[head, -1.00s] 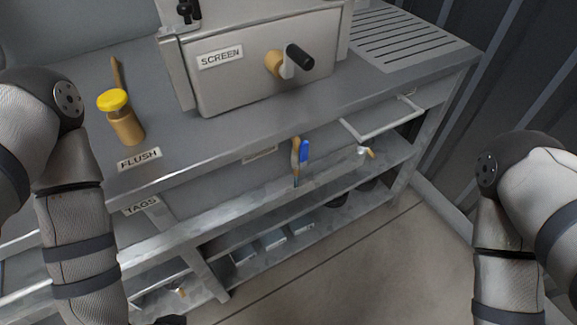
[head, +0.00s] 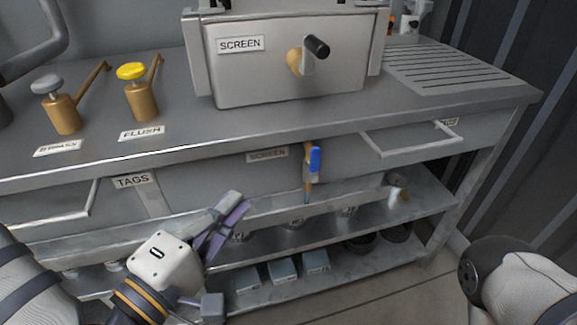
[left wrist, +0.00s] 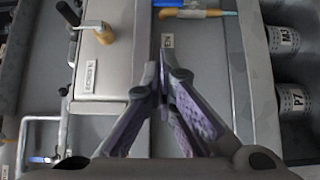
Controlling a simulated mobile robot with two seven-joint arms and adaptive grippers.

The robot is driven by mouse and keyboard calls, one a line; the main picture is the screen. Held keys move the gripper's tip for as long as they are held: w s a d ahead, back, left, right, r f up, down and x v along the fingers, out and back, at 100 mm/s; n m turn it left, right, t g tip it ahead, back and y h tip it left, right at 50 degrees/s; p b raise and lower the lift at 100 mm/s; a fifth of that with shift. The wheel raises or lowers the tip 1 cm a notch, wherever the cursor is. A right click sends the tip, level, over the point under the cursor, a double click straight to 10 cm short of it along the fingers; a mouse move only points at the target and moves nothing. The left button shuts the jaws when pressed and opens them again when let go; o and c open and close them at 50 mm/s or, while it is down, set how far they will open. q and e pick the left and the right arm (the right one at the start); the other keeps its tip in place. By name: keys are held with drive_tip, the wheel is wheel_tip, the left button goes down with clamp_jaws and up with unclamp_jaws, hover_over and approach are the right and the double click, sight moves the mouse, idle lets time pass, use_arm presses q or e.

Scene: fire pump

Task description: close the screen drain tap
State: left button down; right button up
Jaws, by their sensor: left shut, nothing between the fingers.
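The screen drain tap (head: 308,172) hangs on the bench front, below and right of the lower SCREEN label (head: 268,155). It has a blue lever (head: 315,159) standing upright alongside its brass pipe. In the left wrist view the tap (left wrist: 197,14) lies at the top, its lever partly cut off by the edge. My left gripper (head: 238,207) is shut and empty, left of and lower than the tap, apart from it. Its fingertips also show in the left wrist view (left wrist: 163,72). My right gripper is out of view; only part of my right arm shows.
The screen box (head: 290,85) with a black-handled lever stands on the bench, beside the yellow flush valve (head: 139,97) and grey bypass valve (head: 62,110). Drawer handles (head: 405,140) stick out from the front. Shelves below hold several boxes (head: 282,270). Free floor lies at the lower right.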

sight(315, 165)
use_arm(q)
drive_tip(key=d+b+x, duration=0.1)
drive_tip(key=x, duration=0.3)
drive_tip(key=s+b+x, duration=0.1)
drive_tip(key=b+x, duration=0.1)
drive_tip(key=x, duration=0.2)
drive_tip(key=d+b+x, duration=0.1)
drive_tip(key=x, duration=0.4)
drive_tip(key=shift+s+d+f+b, duration=0.1)
drive_tip(key=shift+s+d+b, duration=0.15)
drive_tip(key=shift+d+b, duration=0.1)
